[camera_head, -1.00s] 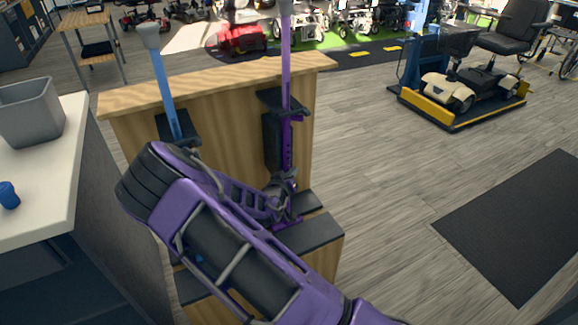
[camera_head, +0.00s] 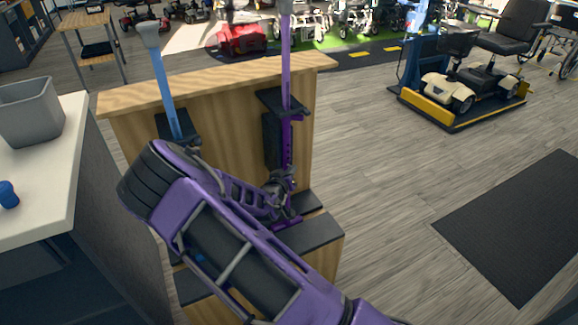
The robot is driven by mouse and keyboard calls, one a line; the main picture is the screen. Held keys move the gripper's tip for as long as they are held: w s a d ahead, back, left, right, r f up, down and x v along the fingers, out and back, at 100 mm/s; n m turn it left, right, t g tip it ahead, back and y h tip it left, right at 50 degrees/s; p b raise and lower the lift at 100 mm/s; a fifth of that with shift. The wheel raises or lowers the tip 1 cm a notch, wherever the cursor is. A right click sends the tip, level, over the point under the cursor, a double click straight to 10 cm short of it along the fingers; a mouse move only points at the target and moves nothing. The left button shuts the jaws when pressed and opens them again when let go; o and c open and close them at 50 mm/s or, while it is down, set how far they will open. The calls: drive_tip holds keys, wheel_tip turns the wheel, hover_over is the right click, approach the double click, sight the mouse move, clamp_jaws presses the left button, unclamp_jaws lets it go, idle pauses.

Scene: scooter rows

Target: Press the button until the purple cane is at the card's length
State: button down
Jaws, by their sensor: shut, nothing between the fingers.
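The purple cane (camera_head: 286,75) stands upright at the right side of a wooden stand, held by a black bracket (camera_head: 283,102). Its lower tube (camera_head: 286,150) is darker purple and has a row of holes. My gripper (camera_head: 284,186) is shut and empty, with its tips at the lower part of this tube. I cannot tell whether the tips touch it. The button is hidden or too small to make out there. The card is not clearly seen. A blue cane (camera_head: 162,80) stands at the left side of the same stand, its lower part hidden by my arm.
The wooden stand (camera_head: 220,80) has dark base pads (camera_head: 305,235). A white counter (camera_head: 50,180) with a grey bin (camera_head: 30,110) is at the left. A scooter (camera_head: 465,85) on a yellow-edged platform is at the back right.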

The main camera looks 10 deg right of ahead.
drive_tip(key=shift+w+a+r, duration=0.15)
drive_tip(key=shift+w+a, duration=0.15)
drive_tip(key=shift+w, duration=0.45)
idle(0.8)
drive_tip(key=shift+s, duration=0.1)
drive_tip(key=shift+s+d, duration=0.25)
drive_tip(key=shift+s, duration=0.65)
drive_tip(key=shift+s, duration=0.1)
drive_tip(key=s, duration=0.1)
drive_tip(key=s+d, duration=0.1)
drive_tip(key=s, duration=0.1)
drive_tip(key=s+p, duration=0.1)
drive_tip(key=shift+s+d, duration=0.25)
drive_tip(key=shift+s, duration=0.1)
idle(0.8)
